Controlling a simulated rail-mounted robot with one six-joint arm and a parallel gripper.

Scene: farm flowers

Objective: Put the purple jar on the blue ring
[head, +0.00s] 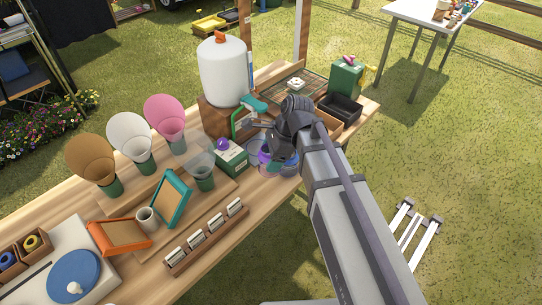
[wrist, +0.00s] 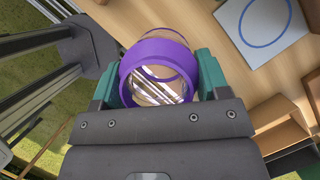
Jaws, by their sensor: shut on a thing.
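The purple jar (wrist: 160,47) is clear with purple bands. In the wrist view it sits between the teal finger pads of my gripper (wrist: 160,78), which is shut on it. The head view shows my gripper (head: 272,142) at the table's front edge, with part of the purple jar (head: 264,156) showing below it. The blue ring (wrist: 243,25) is drawn on a white card at the top right of the wrist view, apart from the jar. I cannot make out the ring in the head view, where my arm covers part of the table.
A wooden box (wrist: 284,136) is at the right of the wrist view. Other clear jars (head: 290,163) stand close to my gripper. A green box (head: 231,157), a white dispenser (head: 222,72) and a black tray (head: 341,108) are nearby. Paper cones line the table's left.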

